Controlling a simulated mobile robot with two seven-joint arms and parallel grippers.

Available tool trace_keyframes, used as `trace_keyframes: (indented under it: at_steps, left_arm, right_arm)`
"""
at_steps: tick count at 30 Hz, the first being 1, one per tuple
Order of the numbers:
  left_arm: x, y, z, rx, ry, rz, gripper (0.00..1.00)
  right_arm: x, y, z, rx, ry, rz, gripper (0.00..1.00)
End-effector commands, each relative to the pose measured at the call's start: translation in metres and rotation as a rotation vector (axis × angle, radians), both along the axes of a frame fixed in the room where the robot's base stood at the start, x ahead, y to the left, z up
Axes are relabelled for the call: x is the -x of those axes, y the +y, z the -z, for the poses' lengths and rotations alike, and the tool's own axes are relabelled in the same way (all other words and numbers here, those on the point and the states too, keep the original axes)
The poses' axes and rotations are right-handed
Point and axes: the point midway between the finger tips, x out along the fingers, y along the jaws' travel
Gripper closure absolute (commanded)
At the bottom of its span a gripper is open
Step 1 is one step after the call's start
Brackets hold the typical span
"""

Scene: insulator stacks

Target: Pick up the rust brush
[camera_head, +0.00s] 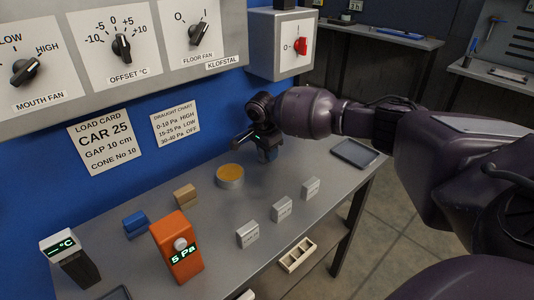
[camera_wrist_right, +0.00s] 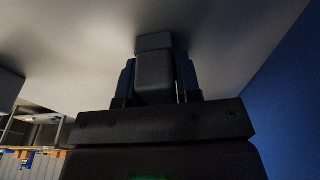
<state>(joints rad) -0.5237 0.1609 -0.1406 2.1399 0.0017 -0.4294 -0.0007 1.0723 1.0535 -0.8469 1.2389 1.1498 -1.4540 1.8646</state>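My left gripper is not in view.
The table (camera_head: 225,215) carries the tin (camera_head: 230,177), a tan block (camera_head: 185,196), a blue block (camera_head: 136,224), an orange meter (camera_head: 176,248), several small grey blocks and a dark tablet (camera_head: 354,153). A blue wall with control panels stands close behind.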

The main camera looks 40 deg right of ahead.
Motion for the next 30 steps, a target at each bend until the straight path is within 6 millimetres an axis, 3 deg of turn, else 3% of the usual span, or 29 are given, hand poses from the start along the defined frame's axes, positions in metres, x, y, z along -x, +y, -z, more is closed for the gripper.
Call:
trace_keyframes:
  at_steps: [1,4,14,17,26,30]
  left_arm:
    - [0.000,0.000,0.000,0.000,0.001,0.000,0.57]
    - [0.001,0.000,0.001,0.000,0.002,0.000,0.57]
    - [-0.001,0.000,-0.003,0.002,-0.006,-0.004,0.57]
    - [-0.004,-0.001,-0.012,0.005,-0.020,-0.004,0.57]
    - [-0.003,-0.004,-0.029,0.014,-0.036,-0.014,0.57]
    - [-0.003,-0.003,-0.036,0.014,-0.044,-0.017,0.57]
  right_arm:
    - [0.000,0.000,0.000,0.000,0.000,0.000,0.78]
    - [0.000,0.000,0.001,0.000,0.000,0.000,0.93]
    - [0.002,0.000,-0.004,0.000,-0.001,0.000,0.93]
    - [0.004,-0.001,-0.015,0.000,-0.005,0.001,0.93]
    - [0.003,0.000,-0.078,-0.002,-0.010,0.001,0.93]
    - [0.027,-0.003,-0.076,0.001,-0.003,0.000,0.93]
